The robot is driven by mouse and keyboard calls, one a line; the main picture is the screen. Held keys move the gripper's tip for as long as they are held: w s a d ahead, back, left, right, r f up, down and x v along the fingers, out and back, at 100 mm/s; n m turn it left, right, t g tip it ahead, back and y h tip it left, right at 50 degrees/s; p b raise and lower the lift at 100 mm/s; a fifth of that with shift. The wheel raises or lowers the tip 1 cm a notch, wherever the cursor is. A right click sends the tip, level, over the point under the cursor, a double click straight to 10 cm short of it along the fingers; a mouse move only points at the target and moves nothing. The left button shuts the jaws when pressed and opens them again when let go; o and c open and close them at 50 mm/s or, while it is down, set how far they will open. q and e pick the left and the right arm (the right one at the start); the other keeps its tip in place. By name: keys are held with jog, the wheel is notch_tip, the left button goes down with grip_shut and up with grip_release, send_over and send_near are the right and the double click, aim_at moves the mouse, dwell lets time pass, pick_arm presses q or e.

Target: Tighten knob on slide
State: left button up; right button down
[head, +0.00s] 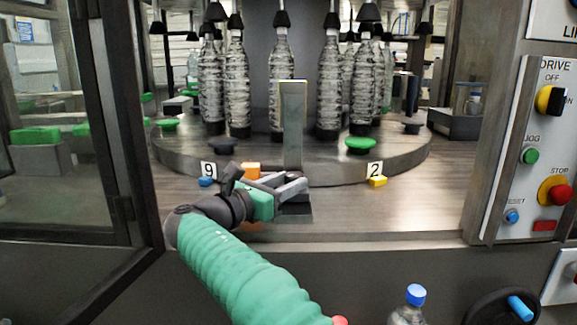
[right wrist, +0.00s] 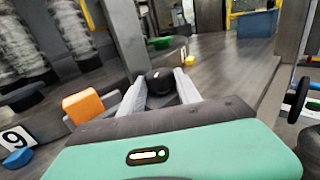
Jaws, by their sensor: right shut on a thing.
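The black knob (right wrist: 160,82) shows in the right wrist view between the two grey fingers of my right gripper (right wrist: 161,77). The gripper is shut on it. In the head view my right gripper (head: 296,187) is at the foot of an upright grey metal plate (head: 292,125), which appears to belong to the slide. The knob is mostly hidden there by the fingers. A dark block (head: 296,210) shows just below the fingers. My left gripper is not in view.
Clear bottles (head: 330,85) stand on the round carousel (head: 220,155) behind. An orange block (head: 251,169), a blue piece (head: 206,182) and a yellow piece (head: 378,181) lie near number tags 9 and 2. A control panel (head: 535,110) is at right.

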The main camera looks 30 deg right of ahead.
jog(key=shift+w+f+g, duration=0.1)
jog(key=shift+g, duration=0.2)
jog(key=c, duration=0.9)
grip_release()
jog(key=shift+w, duration=0.1)
jog(key=shift+o, duration=0.2)
jog(key=shift+a, duration=0.1)
jog(key=shift+a+p, duration=0.35)
jog(key=p+v, duration=0.2)
jog(key=v, duration=0.4)
jog(key=shift+s+a, duration=0.25)
jog(key=shift+a, duration=0.1)
